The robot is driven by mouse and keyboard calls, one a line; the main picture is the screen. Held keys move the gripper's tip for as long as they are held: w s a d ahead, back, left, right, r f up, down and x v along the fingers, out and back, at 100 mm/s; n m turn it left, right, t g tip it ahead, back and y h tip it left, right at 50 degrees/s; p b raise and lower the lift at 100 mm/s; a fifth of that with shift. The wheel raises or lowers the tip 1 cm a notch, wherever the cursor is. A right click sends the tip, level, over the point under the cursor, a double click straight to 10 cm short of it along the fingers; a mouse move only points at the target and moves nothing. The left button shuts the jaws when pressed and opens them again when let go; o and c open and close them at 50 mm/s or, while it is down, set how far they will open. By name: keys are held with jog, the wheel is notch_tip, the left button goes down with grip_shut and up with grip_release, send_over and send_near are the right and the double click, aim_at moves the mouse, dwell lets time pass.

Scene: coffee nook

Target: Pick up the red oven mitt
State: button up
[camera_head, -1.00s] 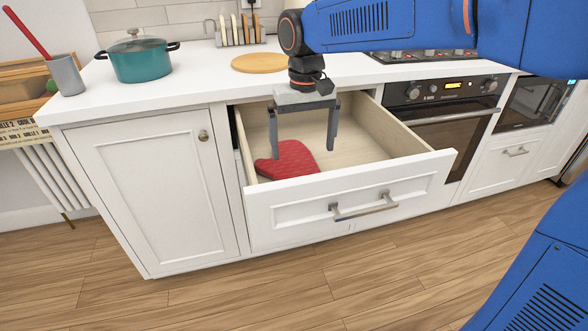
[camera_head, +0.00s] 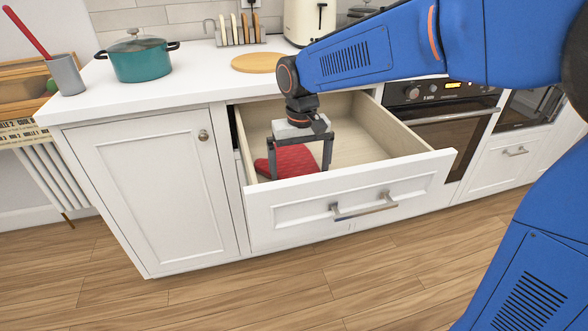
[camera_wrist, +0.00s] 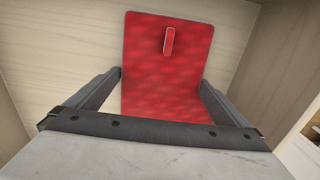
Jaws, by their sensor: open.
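The red oven mitt (camera_head: 293,160) lies on the floor of the open drawer (camera_head: 350,140), near its left front corner. In the wrist view the mitt (camera_wrist: 165,65) shows a quilted face with a small hanging loop, and its lower part is hidden behind the gripper. My gripper (camera_head: 300,172) points down into the drawer, over the mitt, with its jaws wide open. In the wrist view the two fingers of my gripper (camera_wrist: 160,85) stand on either side of the mitt. I cannot tell whether they touch it.
The drawer's front panel (camera_head: 350,205) rises just in front of my gripper. The white counter (camera_head: 190,90) above holds a teal pot (camera_head: 140,62), a round wooden board (camera_head: 258,62) and a utensil cup (camera_head: 66,75). The right half of the drawer is empty.

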jog(key=c, duration=1)
jog(key=shift+r, duration=0.1)
jog(key=shift+c, duration=0.2)
